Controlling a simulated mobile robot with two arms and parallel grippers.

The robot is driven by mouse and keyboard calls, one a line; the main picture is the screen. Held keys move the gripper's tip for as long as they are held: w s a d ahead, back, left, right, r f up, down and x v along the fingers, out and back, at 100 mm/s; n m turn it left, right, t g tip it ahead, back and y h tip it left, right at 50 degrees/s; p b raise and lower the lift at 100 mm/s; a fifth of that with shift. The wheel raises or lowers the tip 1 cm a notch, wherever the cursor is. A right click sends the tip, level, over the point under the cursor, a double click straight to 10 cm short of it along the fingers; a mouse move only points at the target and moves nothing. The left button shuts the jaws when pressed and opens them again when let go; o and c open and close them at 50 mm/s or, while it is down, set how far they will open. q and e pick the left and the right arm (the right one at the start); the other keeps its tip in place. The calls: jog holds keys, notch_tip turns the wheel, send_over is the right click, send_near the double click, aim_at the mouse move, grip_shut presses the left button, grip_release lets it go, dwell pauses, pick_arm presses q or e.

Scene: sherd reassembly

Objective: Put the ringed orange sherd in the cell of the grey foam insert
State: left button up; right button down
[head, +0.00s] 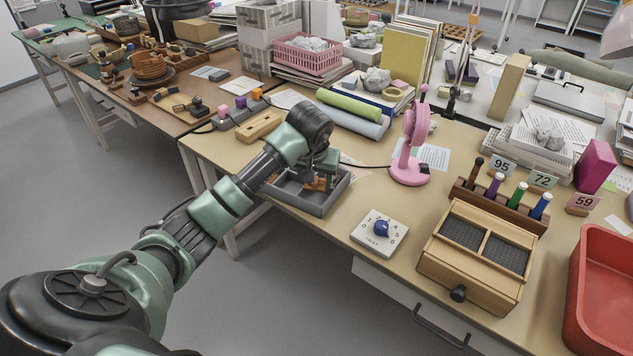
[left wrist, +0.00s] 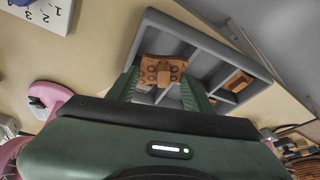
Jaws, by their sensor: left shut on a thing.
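My left gripper (head: 320,176) is shut on an orange sherd (left wrist: 162,71), which sits between the two green fingers in the left wrist view. In the head view, orange (head: 318,184) shows under the gripper, partly hidden. The gripper is over a grey tray (head: 337,198) divided into cells; its rim also shows in the left wrist view (left wrist: 205,38). I cannot tell whether the sherd touches the tray. Another orange-brown piece (left wrist: 238,82) lies in a different cell. My right gripper is not in view.
A wooden box (head: 468,278) with two dark grey inset panels (head: 462,233) stands to the right. A white dial plate (head: 380,234), a pink fan (head: 411,145) and a red bin (head: 603,290) are nearby. Rolled sheets (head: 350,106) lie behind the tray.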

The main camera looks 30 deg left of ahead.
pick_arm(q)
notch_tip(320, 180, down, 2)
